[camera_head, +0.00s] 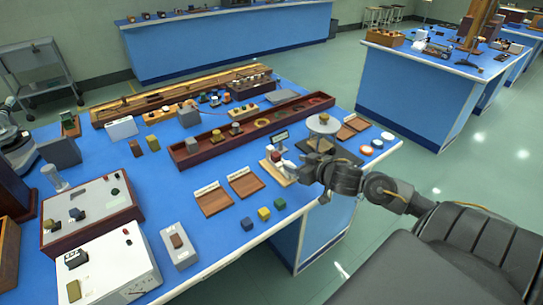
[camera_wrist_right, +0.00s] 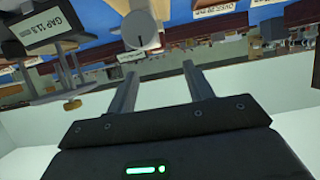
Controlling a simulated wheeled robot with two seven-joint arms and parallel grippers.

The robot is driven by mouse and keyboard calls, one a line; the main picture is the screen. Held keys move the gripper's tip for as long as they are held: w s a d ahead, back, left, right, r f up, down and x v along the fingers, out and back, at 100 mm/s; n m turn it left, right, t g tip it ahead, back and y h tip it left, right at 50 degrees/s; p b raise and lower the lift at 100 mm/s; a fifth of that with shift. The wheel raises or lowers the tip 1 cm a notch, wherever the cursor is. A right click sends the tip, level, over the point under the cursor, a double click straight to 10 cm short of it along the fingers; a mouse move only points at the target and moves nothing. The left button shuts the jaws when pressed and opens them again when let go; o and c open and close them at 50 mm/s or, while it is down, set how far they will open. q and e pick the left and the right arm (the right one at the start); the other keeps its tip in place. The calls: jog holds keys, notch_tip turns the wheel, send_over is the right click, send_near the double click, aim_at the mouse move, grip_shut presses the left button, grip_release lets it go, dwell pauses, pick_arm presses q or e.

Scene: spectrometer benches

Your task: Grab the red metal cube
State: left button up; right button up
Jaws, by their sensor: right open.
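My right gripper (camera_head: 298,168) is at the front right edge of the near blue bench, reaching in from the right. In the right wrist view its two fingers (camera_wrist_right: 160,75) are apart with nothing between them. A small red piece (camera_head: 275,156) sits on a light stand just left of the gripper; I cannot tell whether it is the red metal cube. My left gripper is not in view.
Two wood-and-white cards (camera_head: 212,200) lie behind the small cubes. A long dark red tray (camera_head: 190,158) lies further back. A round-topped stand (camera_head: 323,124) is behind the gripper. In the right wrist view, a dark gap label (camera_wrist_right: 45,32) and a grey cylinder (camera_wrist_right: 140,28) are near the fingers.

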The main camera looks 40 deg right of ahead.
aim_at(278, 156)
jog(key=w, duration=0.1)
jog(key=w+f, duration=0.1)
jog(key=shift+w+d+f, duration=0.2)
jog(key=shift+w+d, duration=0.15)
jog(key=shift+d, duration=0.05)
jog(key=shift+x, duration=0.75)
jog(key=x, duration=0.5)
jog(key=shift+a, duration=0.25)
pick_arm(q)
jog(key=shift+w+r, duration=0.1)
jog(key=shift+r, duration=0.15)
pick_arm(e)
jog(key=shift+c, duration=0.3)
jog(key=c, duration=1)
jog(key=shift+r, duration=0.1)
